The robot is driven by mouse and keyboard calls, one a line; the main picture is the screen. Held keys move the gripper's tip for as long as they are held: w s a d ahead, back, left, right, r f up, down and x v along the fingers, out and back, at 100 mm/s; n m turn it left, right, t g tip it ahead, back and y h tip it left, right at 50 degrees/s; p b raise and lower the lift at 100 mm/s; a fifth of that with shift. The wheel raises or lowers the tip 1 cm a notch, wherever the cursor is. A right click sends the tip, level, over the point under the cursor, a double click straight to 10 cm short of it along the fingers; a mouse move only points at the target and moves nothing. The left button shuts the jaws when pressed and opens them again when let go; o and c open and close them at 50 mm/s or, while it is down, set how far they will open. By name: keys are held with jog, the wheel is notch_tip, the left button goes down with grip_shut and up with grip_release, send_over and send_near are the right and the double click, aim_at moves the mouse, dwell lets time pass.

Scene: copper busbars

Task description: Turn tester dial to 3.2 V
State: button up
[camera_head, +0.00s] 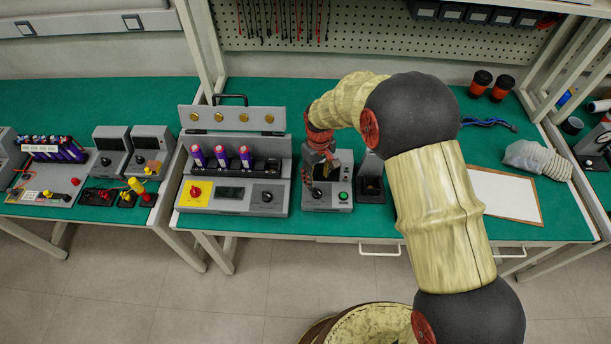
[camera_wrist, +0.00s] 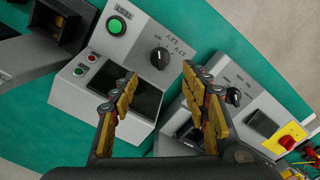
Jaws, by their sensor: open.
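The grey tester (camera_head: 328,204) stands near the bench's front edge, with a screen and a green button (camera_wrist: 116,25). The dial's setting is too small to tell. My gripper (camera_wrist: 158,78) is open and empty above the tester. In the wrist view its two fingers stand apart, with the dial showing in the gap just beyond the tips. No contact with the dial is visible. In the head view my gripper (camera_head: 321,170) hides part of the tester's upper face.
Left of the tester is a larger grey unit (camera_head: 225,200) with purple cells, a second black dial (camera_wrist: 233,96) and a red knob on yellow (camera_wrist: 290,140). A small dark-fronted device (camera_head: 370,186) stands right of it. A white board (camera_head: 505,195) lies farther right.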

aim_at(317, 190)
jog(key=shift+s+a+f, duration=0.15)
jog(key=shift+a+f, duration=0.05)
jog(key=shift+s+d+n, duration=0.1)
jog(key=shift+d+n, duration=0.2)
jog(key=shift+d+f, duration=0.15)
jog(key=shift+f, duration=0.2)
notch_tip(317, 190, down, 7)
jog(key=shift+r+b, duration=0.1)
jog(key=shift+b, duration=0.65)
jog(key=shift+c, duration=1)
jog(key=c, duration=1)
jog(key=shift+o, duration=0.2)
